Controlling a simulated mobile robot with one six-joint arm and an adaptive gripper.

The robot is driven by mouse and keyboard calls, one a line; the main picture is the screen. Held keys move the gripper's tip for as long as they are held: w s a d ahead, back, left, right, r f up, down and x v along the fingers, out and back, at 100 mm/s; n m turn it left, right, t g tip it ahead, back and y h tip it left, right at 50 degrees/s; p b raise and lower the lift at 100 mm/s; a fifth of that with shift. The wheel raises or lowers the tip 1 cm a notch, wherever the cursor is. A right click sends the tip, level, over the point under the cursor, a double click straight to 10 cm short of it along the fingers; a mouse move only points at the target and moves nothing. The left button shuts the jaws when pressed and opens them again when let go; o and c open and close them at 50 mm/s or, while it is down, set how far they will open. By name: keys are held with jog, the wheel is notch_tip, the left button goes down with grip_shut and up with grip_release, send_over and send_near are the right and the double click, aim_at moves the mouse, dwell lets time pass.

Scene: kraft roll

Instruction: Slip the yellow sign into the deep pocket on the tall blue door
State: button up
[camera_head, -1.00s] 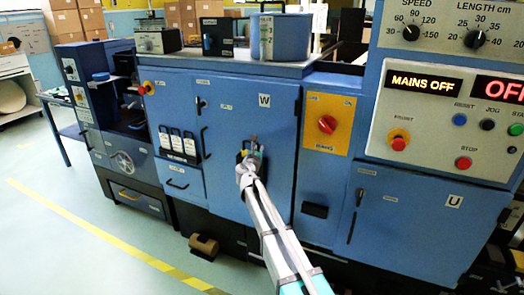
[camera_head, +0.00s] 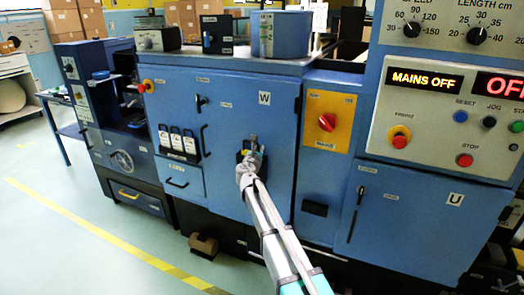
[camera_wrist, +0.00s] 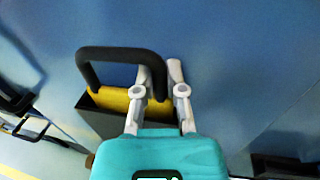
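The tall blue door (camera_head: 228,128), marked W, faces me in the head view. In the wrist view the yellow sign (camera_wrist: 112,98), with a black loop handle (camera_wrist: 110,54), sits low in a black pocket (camera_wrist: 98,121) on the door. Only a yellow band shows above the pocket's rim; the lower part is hidden inside. My gripper (camera_wrist: 160,72) has its fingers on either side of the handle's right leg and looks closed on it. In the head view my gripper (camera_head: 249,153) is at the pocket and covers much of it.
Several black-and-white padlock-like tags (camera_head: 177,141) hang left of the door. A black door handle (camera_head: 205,140) stands beside them. A yellow panel with a red rotary switch (camera_head: 327,122) is to the right. A small brown block (camera_head: 203,244) lies on the floor below.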

jog(key=o, duration=0.5)
jog(key=shift+s, duration=0.1)
jog(key=shift+s+a, duration=0.2)
jog(key=shift+s, duration=1.1)
jog(key=shift+s+a, duration=0.25)
jog(key=shift+s, duration=1.05)
jog(key=shift+s+a, duration=0.2)
jog(key=shift+s, duration=1.1)
